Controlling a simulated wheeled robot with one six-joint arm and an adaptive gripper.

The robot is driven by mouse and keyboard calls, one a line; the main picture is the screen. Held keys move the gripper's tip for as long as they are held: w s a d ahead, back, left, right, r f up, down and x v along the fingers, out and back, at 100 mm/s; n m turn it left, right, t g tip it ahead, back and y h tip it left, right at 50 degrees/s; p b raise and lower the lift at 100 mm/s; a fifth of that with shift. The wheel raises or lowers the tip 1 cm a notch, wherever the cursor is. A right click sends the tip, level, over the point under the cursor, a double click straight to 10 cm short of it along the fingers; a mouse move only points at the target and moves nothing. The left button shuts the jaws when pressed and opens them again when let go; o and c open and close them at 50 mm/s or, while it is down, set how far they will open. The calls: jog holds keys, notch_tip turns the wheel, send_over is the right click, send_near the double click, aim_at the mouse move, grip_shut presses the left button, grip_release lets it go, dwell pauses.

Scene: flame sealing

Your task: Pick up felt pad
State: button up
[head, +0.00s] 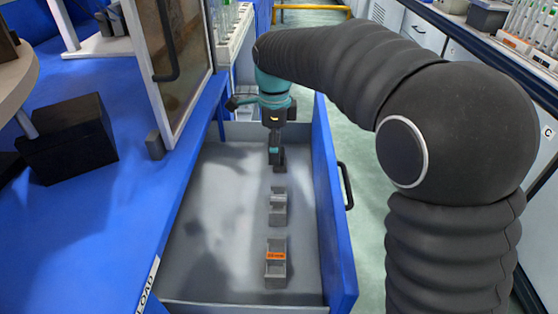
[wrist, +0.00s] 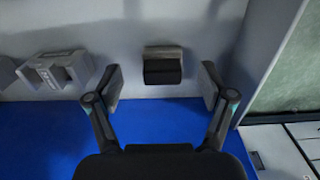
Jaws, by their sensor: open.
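A small block with a dark front and grey top, likely the felt pad (wrist: 163,70), sits in the drawer by its wall in the wrist view. My gripper (wrist: 161,84) is open and empty, with one finger to the left and one to the right of the block, both apart from it. In the head view my gripper (head: 276,150) points down into the far part of the drawer. The pad is hard to tell from the dark fingers there.
The open grey drawer (head: 215,225) has a blue front panel (head: 333,215) on the right. Two grey holders stand in it, one plain (head: 278,208) and a nearer one with an orange label (head: 276,272). The drawer floor left of them is clear. A glass sash (head: 180,60) stands above.

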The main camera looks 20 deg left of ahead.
notch_tip(320, 180, down, 4)
jog(key=shift+w+d+f, duration=0.1)
jog(key=shift+w+d, duration=0.05)
jog(key=shift+c, duration=0.2)
jog(key=c, duration=1.2)
notch_tip(320, 180, up, 10)
jog(key=shift+r+p, duration=0.1)
jog(key=shift+p, duration=0.3)
